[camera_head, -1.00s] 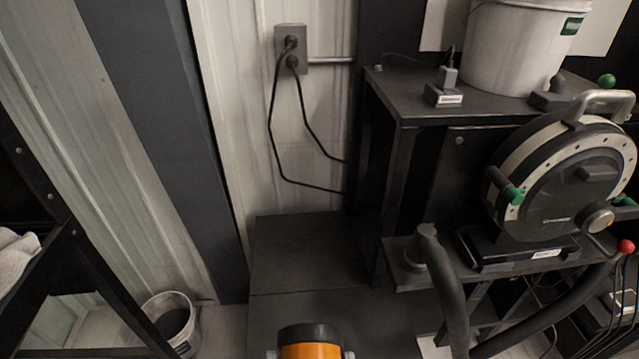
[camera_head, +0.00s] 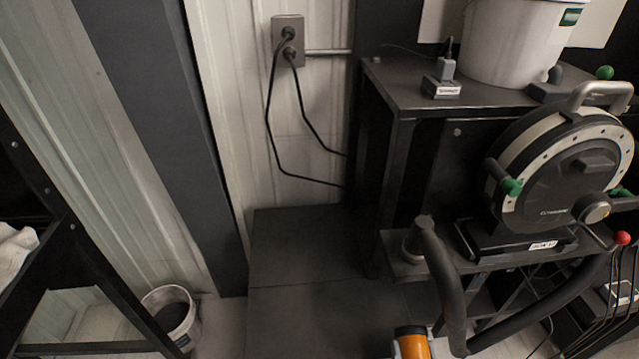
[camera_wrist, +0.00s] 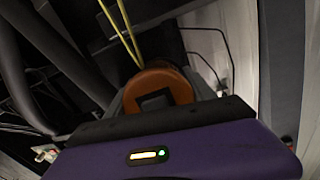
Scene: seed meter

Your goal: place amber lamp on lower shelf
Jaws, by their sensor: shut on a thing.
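The amber lamp (camera_head: 413,346), orange with a black cap, shows at the bottom edge of the head view. Its lower part is cut off there. My gripper (camera_wrist: 162,100) is shut on it; small grey parts flank the lamp in the head view. In the wrist view the orange-brown lamp (camera_wrist: 160,80) stands just beyond my purple gripper housing. A low shelf (camera_head: 405,266) of the dark stand lies beyond and right of the lamp, bearing the round seed meter (camera_head: 570,185). I cannot tell whether this is the lower shelf meant.
A thick black hose (camera_head: 447,285) arches close to the lamp's right. A white bucket (camera_head: 510,45) stands on the stand's top (camera_head: 400,88). A dark rack (camera_head: 75,255) with white cloth is at left, a small bucket (camera_head: 172,318) beside it. The dark platform (camera_head: 300,300) looks clear.

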